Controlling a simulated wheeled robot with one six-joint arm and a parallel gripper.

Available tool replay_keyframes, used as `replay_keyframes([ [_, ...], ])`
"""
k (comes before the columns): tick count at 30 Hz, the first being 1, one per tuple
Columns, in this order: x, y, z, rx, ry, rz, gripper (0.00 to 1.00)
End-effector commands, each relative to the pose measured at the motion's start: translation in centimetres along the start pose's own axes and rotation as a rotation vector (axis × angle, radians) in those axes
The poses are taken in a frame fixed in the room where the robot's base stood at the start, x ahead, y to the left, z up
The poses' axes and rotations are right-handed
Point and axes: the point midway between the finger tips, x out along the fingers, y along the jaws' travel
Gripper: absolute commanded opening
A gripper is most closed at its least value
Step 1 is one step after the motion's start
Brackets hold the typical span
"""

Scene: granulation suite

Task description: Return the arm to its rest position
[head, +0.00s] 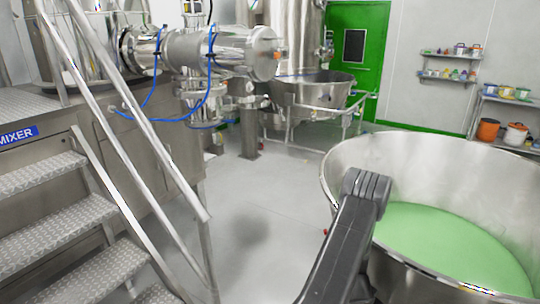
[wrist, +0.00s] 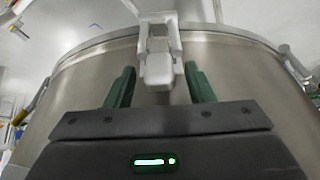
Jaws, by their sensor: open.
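My arm (head: 348,235) shows in the head view as a dark grey link. It rises from the bottom edge and stands in front of the large steel bowl (head: 345,160). My gripper (wrist: 159,70) is not seen in the head view. In the wrist view its two dark green fingers are apart, with a pale grey latch-like block (wrist: 158,68) on the steel vessel wall (wrist: 235,75) appearing between them. I cannot tell whether the fingers touch the block. Nothing is seen gripped.
The bowl holds green powder (head: 440,240). Metal stairs with a handrail (head: 150,140) stand at the left. Steel machinery (head: 215,55) with blue hoses and a second bowl (head: 310,88) stand behind. Shelves (head: 505,100) are at the back right. The middle floor (head: 265,205) is clear.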

Motion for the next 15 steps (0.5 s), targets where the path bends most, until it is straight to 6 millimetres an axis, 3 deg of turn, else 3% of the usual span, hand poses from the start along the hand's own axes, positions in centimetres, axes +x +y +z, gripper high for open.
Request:
replay_keyframes([
  [15, -9.1, 0.0, -0.1, 0.0, 0.001, -0.001, 0.49],
])
